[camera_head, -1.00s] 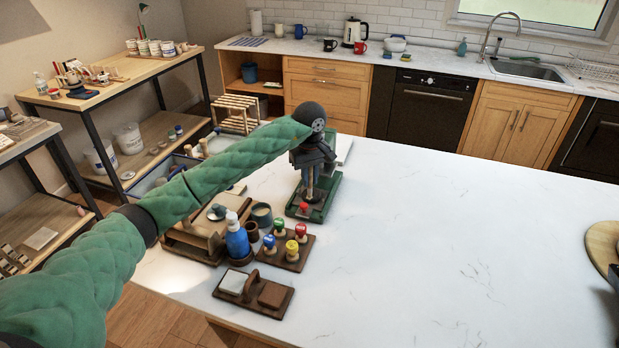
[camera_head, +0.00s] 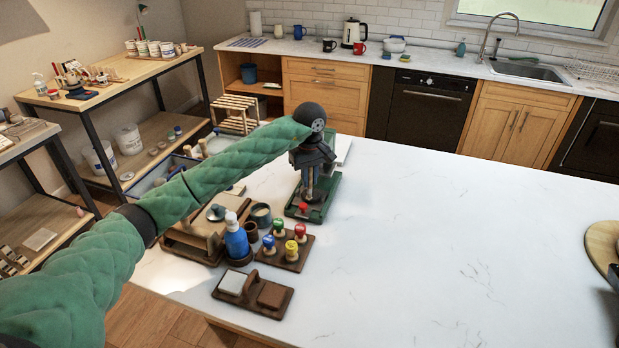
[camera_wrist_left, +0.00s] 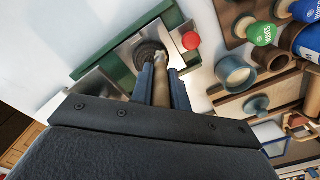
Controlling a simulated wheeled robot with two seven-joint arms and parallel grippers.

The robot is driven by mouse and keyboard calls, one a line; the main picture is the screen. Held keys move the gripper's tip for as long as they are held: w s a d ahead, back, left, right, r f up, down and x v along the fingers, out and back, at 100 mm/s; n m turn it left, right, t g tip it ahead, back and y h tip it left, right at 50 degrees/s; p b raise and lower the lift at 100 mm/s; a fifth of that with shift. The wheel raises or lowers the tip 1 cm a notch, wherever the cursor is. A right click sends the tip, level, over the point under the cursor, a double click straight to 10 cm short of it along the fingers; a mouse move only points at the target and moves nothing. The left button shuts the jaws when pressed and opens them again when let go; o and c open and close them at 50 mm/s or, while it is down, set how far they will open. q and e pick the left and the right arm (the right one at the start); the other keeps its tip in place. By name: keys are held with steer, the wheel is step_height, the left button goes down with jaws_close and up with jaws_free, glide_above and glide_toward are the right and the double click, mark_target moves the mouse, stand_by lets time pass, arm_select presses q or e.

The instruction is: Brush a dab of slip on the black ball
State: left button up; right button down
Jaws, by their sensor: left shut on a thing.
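My left gripper (camera_head: 309,192) points down over a green tray (camera_head: 328,198) on the white counter. In the left wrist view its blue-sided fingers (camera_wrist_left: 161,88) are shut on a slim tan-brown handle (camera_wrist_left: 161,80), seemingly a brush. The handle's far end meets a dark round thing (camera_wrist_left: 148,50), which may be the black ball; whether they touch I cannot tell. A red ball (camera_wrist_left: 190,41) sits close beside it; it also shows in the head view (camera_head: 304,208). A teal cup (camera_wrist_left: 236,74), possibly the slip cup, stands nearby; its contents are unclear. My right gripper is not in view.
A rack of colored-top stamps (camera_head: 287,252), a blue bottle (camera_head: 236,240) and a wooden tray with two blocks (camera_head: 253,292) stand in front of the green tray. A round wooden board (camera_head: 601,243) is at the right edge.

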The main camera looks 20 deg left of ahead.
arm_select(q)
steer(key=shift+r, duration=3.45)
